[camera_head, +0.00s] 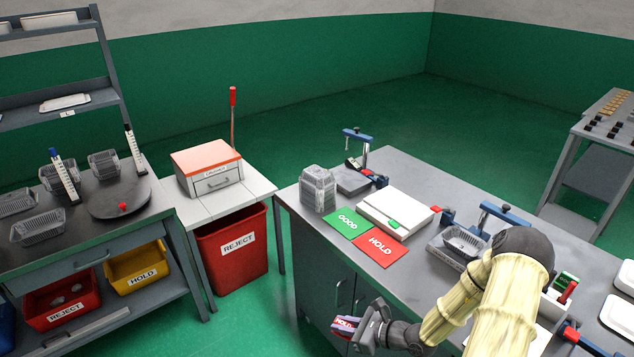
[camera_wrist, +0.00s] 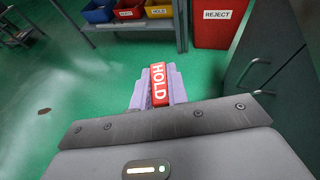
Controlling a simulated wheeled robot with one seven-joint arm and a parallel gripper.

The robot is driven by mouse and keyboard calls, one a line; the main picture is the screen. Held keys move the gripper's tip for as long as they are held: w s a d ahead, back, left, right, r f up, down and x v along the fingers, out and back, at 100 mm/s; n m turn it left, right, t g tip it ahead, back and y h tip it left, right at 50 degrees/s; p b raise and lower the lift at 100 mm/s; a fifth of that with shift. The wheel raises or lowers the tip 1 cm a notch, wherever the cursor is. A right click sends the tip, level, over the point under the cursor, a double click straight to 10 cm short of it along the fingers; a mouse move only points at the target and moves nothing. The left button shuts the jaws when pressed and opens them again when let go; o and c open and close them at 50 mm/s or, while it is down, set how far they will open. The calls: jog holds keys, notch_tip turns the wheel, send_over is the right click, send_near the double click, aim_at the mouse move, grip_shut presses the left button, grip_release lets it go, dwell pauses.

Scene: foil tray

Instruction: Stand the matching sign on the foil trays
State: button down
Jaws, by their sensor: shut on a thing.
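My gripper (camera_head: 350,327) is shut on a red sign (camera_head: 343,322) lettered HOLD, low in front of the workbench and clear of it. In the wrist view the HOLD sign (camera_wrist: 159,85) sits between the two pale purple fingers of my gripper (camera_wrist: 158,92), over the green floor. A tall stack of grey foil trays (camera_head: 318,190) stands at the workbench's left end. A single foil tray (camera_head: 463,241) sits farther right, partly behind my arm. More foil trays (camera_head: 38,227) lie on the left bench.
A green GOOD mat (camera_head: 347,222) and a red HOLD mat (camera_head: 380,251) lie beside a white box (camera_head: 396,212) on the workbench (camera_head: 410,167). A red REJECT bin (camera_head: 233,248) stands left of it. Something green and red (camera_head: 566,285) stands at right behind my arm.

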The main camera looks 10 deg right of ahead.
jog(key=shift+w+a+r+m+t+h, duration=0.1)
jog(key=shift+a+r+m+t+h, duration=0.15)
jog(key=shift+a+m+t+h, duration=0.25)
jog(key=shift+d+m+t+h, duration=0.1)
jog(key=shift+m+t+h, duration=0.3)
jog(key=shift+m+t, duration=0.15)
jog(key=shift+d+m+t+h, duration=0.1)
jog(key=shift+m+t+h, duration=0.15)
jog(key=shift+m+h, duration=0.3)
jog(key=shift+d+f+m+t+h, duration=0.35)
jog(key=shift+d+m+t+h, duration=0.15)
jog(key=shift+m+h, duration=0.25)
